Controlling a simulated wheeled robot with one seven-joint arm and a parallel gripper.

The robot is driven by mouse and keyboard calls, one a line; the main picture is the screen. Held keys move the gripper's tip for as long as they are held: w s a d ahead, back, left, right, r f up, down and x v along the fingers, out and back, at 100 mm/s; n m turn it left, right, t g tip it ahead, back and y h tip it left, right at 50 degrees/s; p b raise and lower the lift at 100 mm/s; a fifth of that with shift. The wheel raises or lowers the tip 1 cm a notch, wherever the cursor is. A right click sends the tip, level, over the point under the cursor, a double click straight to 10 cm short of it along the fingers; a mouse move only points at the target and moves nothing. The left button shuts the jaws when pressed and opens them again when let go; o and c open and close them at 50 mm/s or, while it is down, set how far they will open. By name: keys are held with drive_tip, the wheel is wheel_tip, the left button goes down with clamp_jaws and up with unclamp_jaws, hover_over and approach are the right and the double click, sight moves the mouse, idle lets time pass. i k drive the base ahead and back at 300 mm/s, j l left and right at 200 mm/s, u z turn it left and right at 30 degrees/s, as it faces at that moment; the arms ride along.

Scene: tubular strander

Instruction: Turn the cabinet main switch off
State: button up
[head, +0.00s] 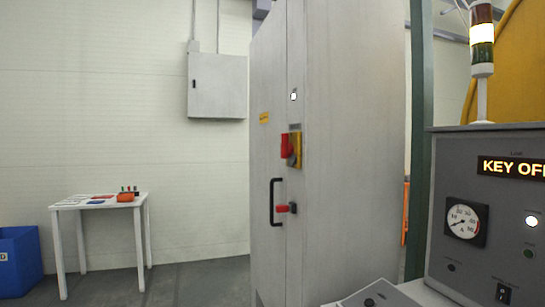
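The tall grey cabinet (345,160) stands in the middle of the head view, with its front seen at a steep angle. Its main switch (291,149) is a red handle with a yellow plate on the front. The switch's exact handle position is hard to tell at this angle. Below it are a black door handle (273,203) and a small red part (283,208) beside a dark knob. A small white lamp (293,97) is lit above the switch. My gripper is not in view.
A control panel (480,245) with a gauge and a display stands at right, under a signal tower (482,40). A small white table (98,203) with tools and a blue bin (20,262) stand at left. Floor is clear between table and cabinet.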

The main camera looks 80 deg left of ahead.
sight(287, 148)
drive_tip(key=u, duration=2.1)
